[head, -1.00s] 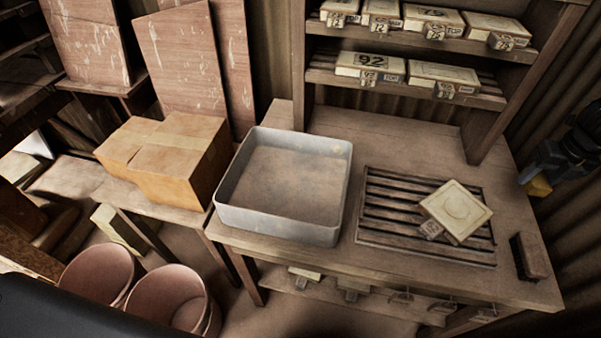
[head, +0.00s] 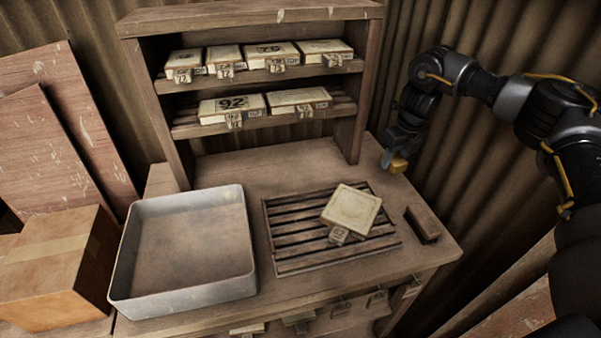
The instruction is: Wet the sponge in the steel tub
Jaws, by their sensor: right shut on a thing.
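The steel tub (head: 183,297) stands on the left part of the wooden bench. Its inside looks brown and flat; I cannot tell water from bare bottom. A small pale spot shows on its far right inner wall. My right gripper (head: 394,155) is at the bench's right back edge, beside the shelf unit and well right of the tub. It is shut on a small yellow sponge (head: 399,166), which is partly hidden by the fingers. My left gripper is out of view.
A slatted rack (head: 289,251) lies right of the tub with a pale tile mould (head: 352,209) on it. A dark brown block (head: 422,225) lies at the bench's right edge. A shelf unit (head: 180,150) with several moulds stands behind. A cardboard box (head: 50,275) is left of the tub.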

